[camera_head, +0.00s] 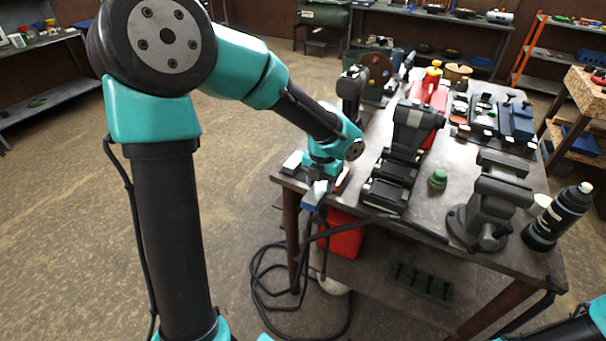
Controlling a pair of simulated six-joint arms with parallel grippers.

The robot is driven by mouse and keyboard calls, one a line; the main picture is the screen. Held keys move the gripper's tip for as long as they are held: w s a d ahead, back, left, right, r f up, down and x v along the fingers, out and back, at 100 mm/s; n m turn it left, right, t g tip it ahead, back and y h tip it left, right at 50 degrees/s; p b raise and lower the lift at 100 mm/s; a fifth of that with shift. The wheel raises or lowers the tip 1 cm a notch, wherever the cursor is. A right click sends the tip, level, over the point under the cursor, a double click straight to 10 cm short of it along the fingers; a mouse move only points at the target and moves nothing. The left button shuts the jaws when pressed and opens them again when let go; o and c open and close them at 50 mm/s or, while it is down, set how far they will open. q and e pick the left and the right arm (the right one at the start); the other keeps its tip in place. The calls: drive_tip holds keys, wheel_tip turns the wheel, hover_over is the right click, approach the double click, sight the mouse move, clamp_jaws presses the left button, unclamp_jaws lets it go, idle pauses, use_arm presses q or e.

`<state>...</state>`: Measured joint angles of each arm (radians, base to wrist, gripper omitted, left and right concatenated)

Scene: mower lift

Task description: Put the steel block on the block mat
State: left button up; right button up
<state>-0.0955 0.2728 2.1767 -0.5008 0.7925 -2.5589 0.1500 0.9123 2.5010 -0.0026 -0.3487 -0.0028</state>
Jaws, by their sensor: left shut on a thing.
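My left gripper (318,188) is at the near left edge of the workbench (415,213), pointing down. It is shut on a small pale grey-blue piece (314,196), which looks like the steel block; the fingers and wrist hide part of it. The piece shows at the table's edge, and I cannot tell whether it touches the top. A small whitish block-like thing (292,161) lies just left of the gripper at the table corner. I cannot clearly single out the block mat; the arm may cover it. My right gripper is out of view.
Black trays (386,192) lie right of the gripper, with a dark machine (415,122) behind. A green knob (438,179), a grey vise (490,205) and a black bottle (560,215) stand farther right. A red box (342,235) sits below the tabletop.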

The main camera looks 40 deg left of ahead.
use_arm(q)
drive_tip(key=shift+a, duration=0.1)
idle(0.3)
drive_tip(key=w+a, duration=0.2)
drive_tip(key=w, duration=0.2)
drive_tip(key=w+a+f, duration=0.1)
drive_tip(key=w+a, duration=0.2)
drive_tip(key=w, duration=0.1)
drive_tip(key=w+a, duration=0.3)
drive_tip(key=w, duration=0.1)
drive_tip(key=shift+w+f, duration=0.25)
drive_tip(key=shift+w, duration=0.15)
drive_tip(key=shift+w+a, duration=0.1)
drive_tip(key=shift+w, duration=0.1)
drive_tip(key=shift+w+a+f, duration=0.15)
drive_tip(key=shift+w+f, duration=0.05)
drive_tip(key=shift+f, duration=1.6)
drive_tip(key=shift+f, duration=0.15)
